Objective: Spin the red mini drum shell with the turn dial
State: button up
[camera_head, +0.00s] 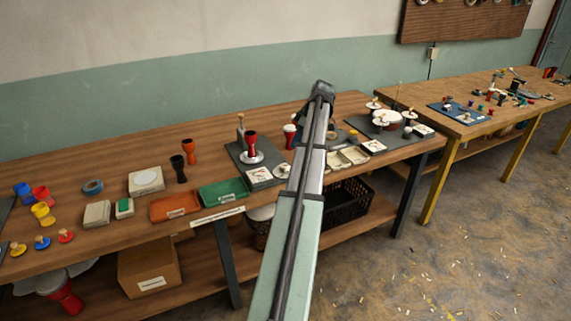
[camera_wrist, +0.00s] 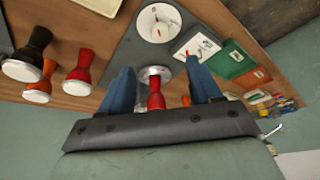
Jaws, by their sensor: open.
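The red mini drum shell (camera_head: 250,139) stands upright on a round silver plate (camera_head: 252,158) on a dark mat. It also shows in the wrist view (camera_wrist: 155,97), which is upside down. The turn dial, a white disc with a red pointer (camera_wrist: 158,22), lies on the same mat, nearer the table's front edge. My gripper (camera_wrist: 160,67) is open and empty. In the wrist view the shell appears between its two blue fingers; whether they surround it or are short of it, I cannot tell.
A card with a red mark (camera_wrist: 195,46) lies beside the dial. The green tray (camera_head: 222,191) and orange tray (camera_head: 174,206) lie to the left. Black (camera_head: 179,168) and orange (camera_head: 189,151) drums stand behind them. Several white-headed drums, one red (camera_wrist: 78,72), stand close on the other side.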

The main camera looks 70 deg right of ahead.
aim_at(284, 165)
jog(key=x, duration=1.3)
jog(key=shift+f, duration=0.3)
jog(key=c, duration=1)
